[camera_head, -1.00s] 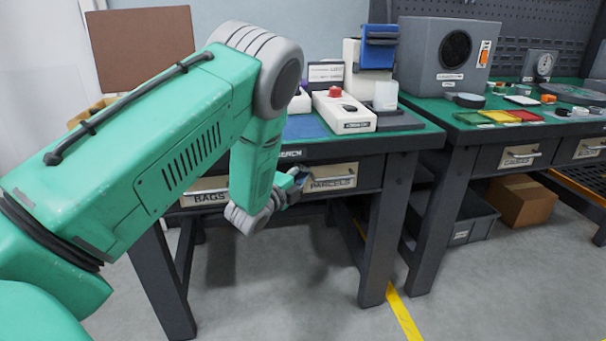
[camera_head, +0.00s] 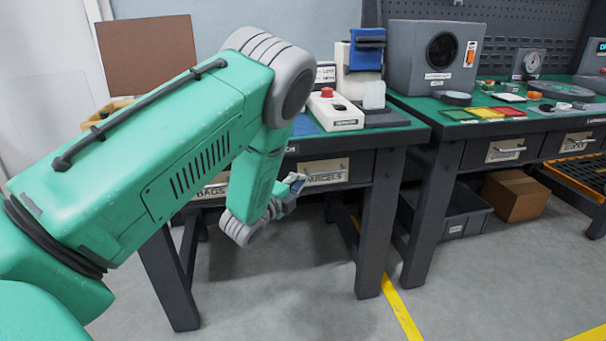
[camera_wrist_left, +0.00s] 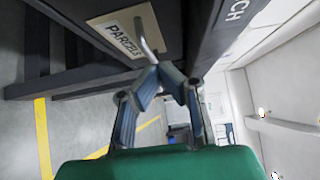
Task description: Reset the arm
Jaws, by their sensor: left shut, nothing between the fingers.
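My left arm, green with grey joints, reaches in from the left in the head view and bends down at the elbow in front of the workbench (camera_head: 400,131). My left gripper (camera_head: 298,180) is small there, near the drawer labelled PARCELS (camera_head: 324,171). In the left wrist view my left gripper (camera_wrist_left: 168,68) has its fingertips together with nothing between them. The fingertips appear close to the metal handle (camera_wrist_left: 145,38) of the PARCELS drawer; I cannot tell whether they touch it. The drawer looks shut. My right gripper is not in view.
On the bench stand a white box with a red button (camera_head: 335,109) and a blue-topped device (camera_head: 366,50). A second bench at right carries a grey speaker-like box (camera_head: 433,57) and coloured trays (camera_head: 484,114). A grey bin (camera_head: 455,213) and cardboard box (camera_head: 515,195) sit below. The floor in front is clear.

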